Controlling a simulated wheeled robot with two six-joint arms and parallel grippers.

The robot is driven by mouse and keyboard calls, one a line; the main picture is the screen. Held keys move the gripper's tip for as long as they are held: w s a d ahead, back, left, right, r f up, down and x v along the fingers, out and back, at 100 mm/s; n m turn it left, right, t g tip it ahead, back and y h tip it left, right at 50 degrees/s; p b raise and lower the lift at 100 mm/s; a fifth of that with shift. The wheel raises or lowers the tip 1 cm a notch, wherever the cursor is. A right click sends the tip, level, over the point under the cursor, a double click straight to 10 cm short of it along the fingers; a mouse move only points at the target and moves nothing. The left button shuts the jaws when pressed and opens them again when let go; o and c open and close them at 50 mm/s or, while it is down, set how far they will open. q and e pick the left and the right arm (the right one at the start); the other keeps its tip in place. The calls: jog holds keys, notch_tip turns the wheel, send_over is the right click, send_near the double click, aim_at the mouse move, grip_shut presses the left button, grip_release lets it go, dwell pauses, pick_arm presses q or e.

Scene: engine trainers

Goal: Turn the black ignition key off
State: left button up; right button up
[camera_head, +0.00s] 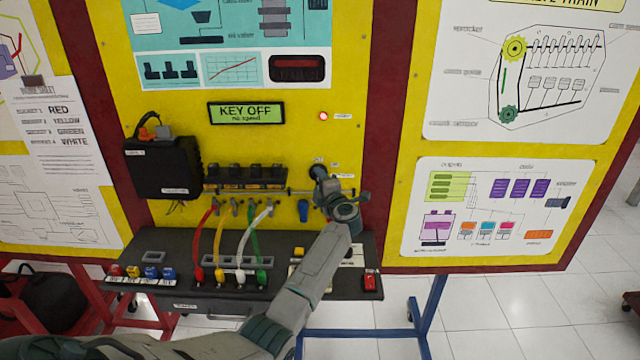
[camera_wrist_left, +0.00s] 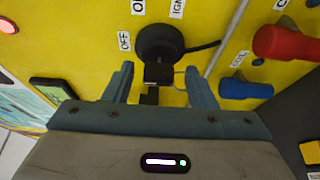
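The black ignition key (camera_wrist_left: 158,73) sits in a round black ignition switch (camera_wrist_left: 160,42) on the yellow panel in the left wrist view. The switch also shows in the head view (camera_head: 318,171), with the key there hidden by my gripper. My left gripper (camera_wrist_left: 160,80) is open, with one finger on each side of the key and a gap on both sides. An "OFF" label (camera_wrist_left: 124,41) lies left of the switch. The green display (camera_head: 246,113) reads "KEY OFF". My right gripper is in neither view.
A blue handle (camera_wrist_left: 245,88) and a red handle (camera_wrist_left: 290,43) stick out right of the switch in the left wrist view. Coloured cables (camera_head: 250,235) hang to the left in the head view, above a dark shelf (camera_head: 180,295). A red lamp (camera_head: 323,116) is above the switch.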

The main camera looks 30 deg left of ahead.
pick_arm(q)
jog(key=b+v, duration=0.3)
jog(key=v, duration=0.8)
jog(key=shift+b, duration=0.3)
